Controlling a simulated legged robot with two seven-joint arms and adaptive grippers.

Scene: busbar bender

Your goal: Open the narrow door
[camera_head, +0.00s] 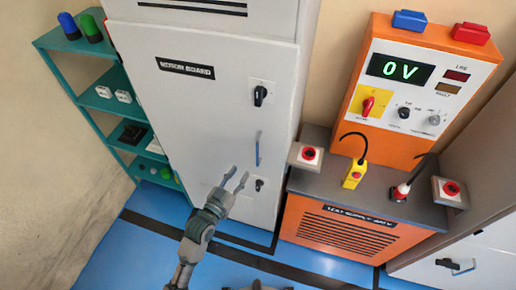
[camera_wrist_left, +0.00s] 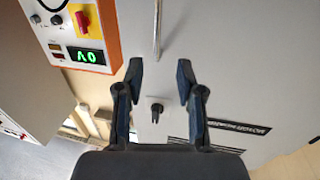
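A tall, narrow white cabinet door (camera_head: 215,115) labelled MOTOR BOARD stands at centre left in the head view and looks closed. It carries a slim vertical bar handle (camera_head: 258,148), with a black rotary knob (camera_head: 260,95) above and another knob (camera_head: 259,184) below. My left gripper (camera_head: 237,181) is in front of the door, a little below and left of the handle, open and empty. In the left wrist view, the spread fingers (camera_wrist_left: 160,78) face the door; the handle (camera_wrist_left: 157,30) is at top centre, and a knob (camera_wrist_left: 156,107) shows between the fingers. My right gripper is not visible.
An orange test supply unit (camera_head: 345,225) with a control panel reading 0 V stands right of the cabinet. A teal shelf (camera_head: 90,100) stands on the left. Another white cabinet (camera_head: 490,265) is at lower right. Blue floor (camera_head: 115,262) is clear in front.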

